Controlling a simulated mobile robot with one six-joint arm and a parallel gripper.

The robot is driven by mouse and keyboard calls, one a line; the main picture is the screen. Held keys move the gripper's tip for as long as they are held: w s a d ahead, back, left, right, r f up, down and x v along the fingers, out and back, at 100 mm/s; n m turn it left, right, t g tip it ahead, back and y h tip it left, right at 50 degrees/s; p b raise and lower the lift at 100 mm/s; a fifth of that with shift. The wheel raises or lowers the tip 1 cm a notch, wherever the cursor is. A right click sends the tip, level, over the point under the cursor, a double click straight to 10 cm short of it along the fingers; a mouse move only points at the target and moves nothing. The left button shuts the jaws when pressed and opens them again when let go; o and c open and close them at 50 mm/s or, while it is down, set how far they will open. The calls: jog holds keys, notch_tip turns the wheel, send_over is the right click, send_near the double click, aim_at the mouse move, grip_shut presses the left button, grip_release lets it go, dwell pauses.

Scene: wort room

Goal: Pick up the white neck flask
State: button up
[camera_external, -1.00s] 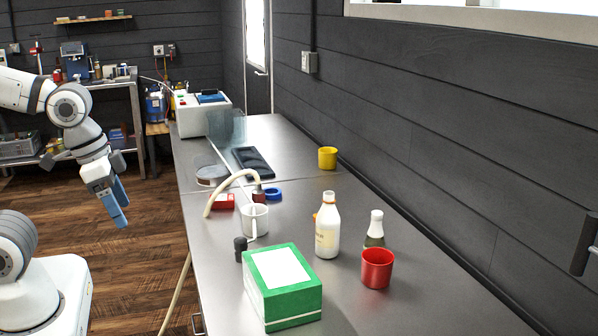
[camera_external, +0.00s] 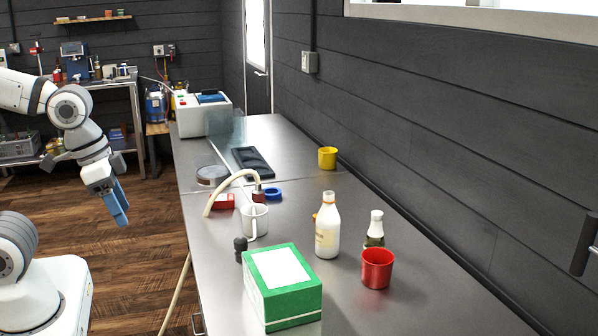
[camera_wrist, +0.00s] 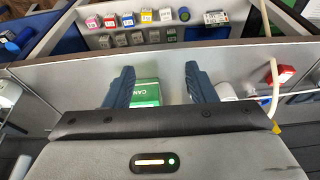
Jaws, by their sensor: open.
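The flask with a white neck (camera_external: 376,218) stands upright on the grey bench, its dark lower body partly hidden behind the red cup (camera_external: 377,270). My gripper (camera_external: 121,222), with blue fingers, hangs left of the bench over the floor, well apart from the flask. In the wrist view my gripper (camera_wrist: 158,70) is open, with nothing between its fingers. I cannot make out the flask in the wrist view.
A green box (camera_external: 283,285) with a white top sits at the bench's near left; it also shows in the wrist view (camera_wrist: 146,94). A yellow cup (camera_external: 327,158) stands near the wall.

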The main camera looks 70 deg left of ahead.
jog(key=w+r, duration=0.5)
jog(key=w, duration=0.5)
jog(key=n+t+p, duration=0.1)
jog(key=p, duration=0.2)
send_over(376, 213)
jog(key=s, duration=0.3)
notch_tip(376, 213, down, 10)
jog(key=f, duration=0.1)
jog(key=p+x, duration=0.1)
jog(key=x, duration=0.1)
jog(key=p+x, duration=0.1)
jog(key=x, duration=0.1)
jog(key=p+x, duration=0.1)
jog(key=x, duration=0.2)
jog(key=shift+w+r, duration=0.15)
jog(key=shift+w, duration=0.2)
grip_shut()
